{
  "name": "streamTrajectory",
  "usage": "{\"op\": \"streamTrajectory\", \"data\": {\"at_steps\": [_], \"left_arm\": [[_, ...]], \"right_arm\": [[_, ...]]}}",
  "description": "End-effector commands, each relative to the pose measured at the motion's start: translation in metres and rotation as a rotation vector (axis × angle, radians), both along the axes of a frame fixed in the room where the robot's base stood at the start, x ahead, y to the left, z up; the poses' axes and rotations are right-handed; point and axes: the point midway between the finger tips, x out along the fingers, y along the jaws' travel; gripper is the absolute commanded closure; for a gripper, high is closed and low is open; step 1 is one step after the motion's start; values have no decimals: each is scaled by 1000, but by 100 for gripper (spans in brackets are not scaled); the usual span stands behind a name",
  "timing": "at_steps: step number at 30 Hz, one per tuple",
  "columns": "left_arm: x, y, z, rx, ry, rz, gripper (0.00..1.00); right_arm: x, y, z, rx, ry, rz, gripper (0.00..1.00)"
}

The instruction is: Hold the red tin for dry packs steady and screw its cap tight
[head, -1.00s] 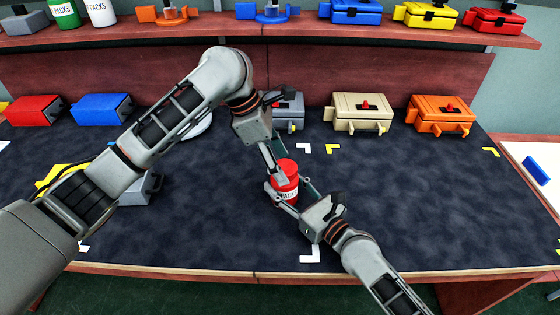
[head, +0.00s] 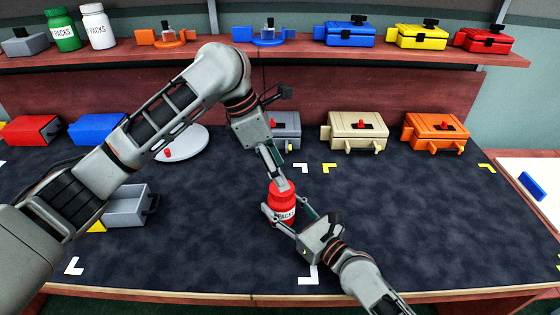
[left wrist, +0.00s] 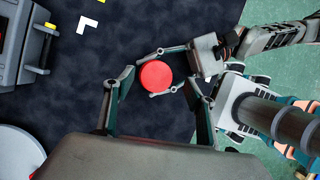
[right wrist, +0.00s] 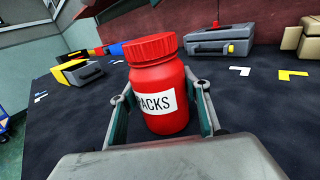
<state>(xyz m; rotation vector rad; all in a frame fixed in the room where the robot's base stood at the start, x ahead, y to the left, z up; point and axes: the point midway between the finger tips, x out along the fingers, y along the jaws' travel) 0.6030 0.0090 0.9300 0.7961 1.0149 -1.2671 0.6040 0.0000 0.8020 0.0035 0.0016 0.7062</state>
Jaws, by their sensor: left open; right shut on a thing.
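The red tin (head: 283,212) labelled "PACKS" stands upright on the dark mat, with its ribbed red cap (right wrist: 150,47) sitting on its mouth. My right gripper (head: 284,220) is shut on the tin's body from the front. In the right wrist view a finger lies along each side of the tin (right wrist: 160,82). My left gripper (head: 276,177) is open and points down above the cap. In the left wrist view the round cap (left wrist: 156,75) shows between its spread fingers, with gaps on both sides. The far side of the tin is hidden.
Grey (head: 285,126), tan (head: 357,134) and orange (head: 436,135) cases stand along the back. A shelf (head: 200,53) holds tins and cases. The mat's right side is free.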

Motion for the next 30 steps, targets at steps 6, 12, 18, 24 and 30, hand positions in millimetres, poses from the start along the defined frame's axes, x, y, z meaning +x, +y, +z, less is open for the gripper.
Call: {"op": "streamTrajectory", "data": {"at_steps": [6,12,18,24,30], "left_arm": [[-2,-5,3,36,131,312,44],[-3,-9,5,74,248,630,44],[-4,-11,7,110,348,957,44],[-4,-13,9,140,435,1289,44],[-4,-14,12,159,505,1628,44]], "right_arm": [[0,0,-1,-1,1,0,100],[0,0,-1,-1,1,0,100],[0,0,0,-1,1,0,100],[0,0,0,-1,1,0,100],[0,0,0,-1,1,0,100]]}}
